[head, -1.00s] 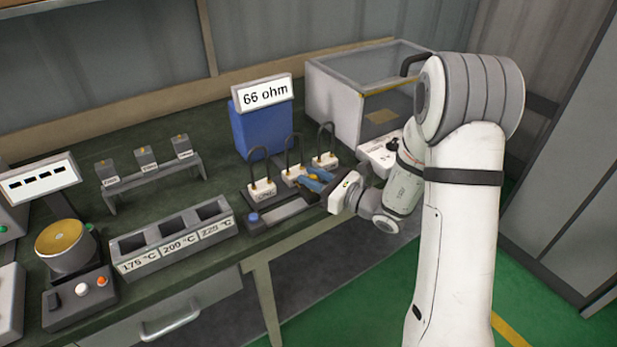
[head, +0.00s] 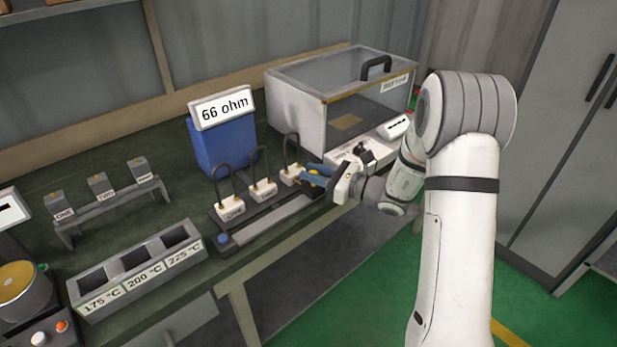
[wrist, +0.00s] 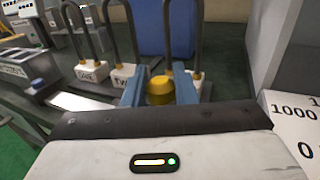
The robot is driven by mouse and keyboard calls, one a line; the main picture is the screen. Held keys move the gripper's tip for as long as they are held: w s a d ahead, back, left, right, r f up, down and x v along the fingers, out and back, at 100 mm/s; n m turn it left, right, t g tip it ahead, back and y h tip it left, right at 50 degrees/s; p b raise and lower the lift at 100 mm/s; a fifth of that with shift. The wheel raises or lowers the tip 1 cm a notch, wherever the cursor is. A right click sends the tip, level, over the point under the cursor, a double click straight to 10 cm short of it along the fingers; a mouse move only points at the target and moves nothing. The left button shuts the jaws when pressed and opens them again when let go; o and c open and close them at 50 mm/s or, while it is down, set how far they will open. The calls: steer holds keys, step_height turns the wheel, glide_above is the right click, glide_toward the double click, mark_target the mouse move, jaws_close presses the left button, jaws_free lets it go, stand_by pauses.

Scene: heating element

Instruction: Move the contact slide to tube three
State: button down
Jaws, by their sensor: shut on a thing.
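The contact slide shows as a yellow knob (wrist: 160,88) between my gripper's two blue fingers in the wrist view. My gripper (head: 313,177) is shut on it, at the right end of the long rail (head: 270,217). Three white tube blocks with dark looped tubes stand behind the rail: tube one (head: 231,209), tube two (head: 263,188) and tube three (head: 290,174). My gripper is in front of and slightly right of tube three. In the wrist view tube three (wrist: 196,75) is partly hidden by the right finger. The slide's lower part is hidden.
A blue meter (head: 222,145) reading 66 ohm stands behind the tubes. A clear-lidded box (head: 300,112) stands at the back right, and a white device (head: 345,157) is close beside my gripper. A blue knob (head: 223,239) marks the rail's left end. A three-slot temperature block (head: 140,270) lies left.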

steer(key=shift+w+d+r, duration=0.15)
steer(key=shift+w, duration=0.05)
steer(key=c, duration=1.4)
jaws_free()
steer(key=shift+w, duration=0.1)
steer(key=shift+c, duration=0.2)
steer(key=shift+o, duration=1.4)
steer(key=v, duration=0.7)
steer(key=shift+s+d, duration=0.25)
steer(key=shift+s, duration=0.1)
